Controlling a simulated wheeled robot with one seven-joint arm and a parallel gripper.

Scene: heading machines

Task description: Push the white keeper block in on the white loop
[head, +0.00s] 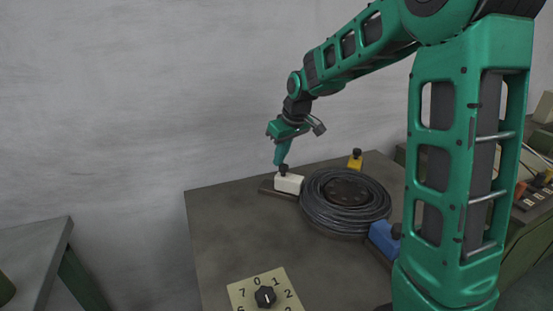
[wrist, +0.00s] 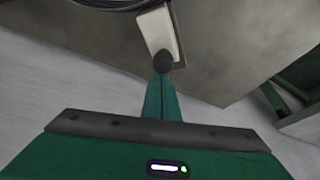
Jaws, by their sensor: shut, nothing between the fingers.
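The white keeper block (head: 289,183) sits at the left side of the coiled dark wire loop (head: 335,217), on a dark rail on the table. It has a black knob (head: 284,169) on top. The block also shows in the wrist view (wrist: 158,32), with its knob (wrist: 163,61) in front of the fingers. My gripper (head: 281,163) is shut and empty, pointing down with its tips right at the knob. I cannot tell whether they touch it. The loop shows only as a dark edge at the top of the wrist view (wrist: 105,3). No loop looks white.
A yellow block (head: 355,160) stands behind the coil and a blue block (head: 384,238) at its front right, both with black knobs. A numbered dial (head: 265,297) is at the table's front. Bare table (head: 225,225) lies left. My arm hides part of the right side.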

